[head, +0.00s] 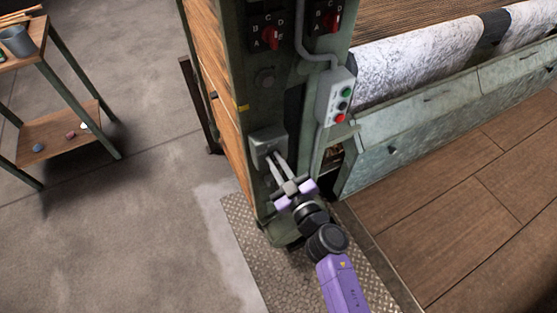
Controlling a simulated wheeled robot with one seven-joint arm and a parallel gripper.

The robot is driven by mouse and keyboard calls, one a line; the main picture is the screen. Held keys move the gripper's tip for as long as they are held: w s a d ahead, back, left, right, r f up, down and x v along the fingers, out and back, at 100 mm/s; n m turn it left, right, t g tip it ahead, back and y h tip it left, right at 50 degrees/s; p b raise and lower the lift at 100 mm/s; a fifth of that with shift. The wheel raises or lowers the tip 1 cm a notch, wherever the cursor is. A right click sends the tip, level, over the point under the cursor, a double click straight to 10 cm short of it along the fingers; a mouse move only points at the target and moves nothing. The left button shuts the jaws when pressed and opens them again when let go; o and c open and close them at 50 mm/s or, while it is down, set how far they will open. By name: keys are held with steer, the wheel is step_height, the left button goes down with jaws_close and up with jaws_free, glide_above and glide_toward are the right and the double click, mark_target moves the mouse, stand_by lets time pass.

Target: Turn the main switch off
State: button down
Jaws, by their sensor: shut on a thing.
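A grey switch box (265,142) is mounted low on the front of the dark green machine column. My gripper (277,160) reaches up to the lower front of this box from below. Its fingers are shut on a small part at the box front, which I take to be the main switch handle. The fingers cover most of that part, so its position cannot be read.
A grey control box (336,98) with green, black and red buttons hangs to the right. Two red rotary knobs (270,38) sit above. A green-legged table (62,75) stands at left. A metal tread plate (247,245) lies below the column; the concrete floor at left is open.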

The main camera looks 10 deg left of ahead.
steer(key=shift+s+a+f+n+b, duration=0.2)
steer(key=shift+f+n+b, duration=0.3)
steer(key=shift+n, duration=1.8)
steer(key=shift+s+a+f+n+b, duration=0.1)
steer(key=shift+a+f+n+b, duration=0.4)
steer(key=shift+n, duration=1.8)
steer(key=shift+s+a+f+n+b, duration=0.15)
steer(key=shift+n+b, duration=0.6)
steer(key=shift+n, duration=1.55)
steer(key=shift+d, duration=0.1)
steer(key=c, duration=1.5)
jaws_free()
steer(key=shift+o, duration=0.2)
steer(key=shift+f, duration=0.1)
steer(key=shift+f, duration=0.1)
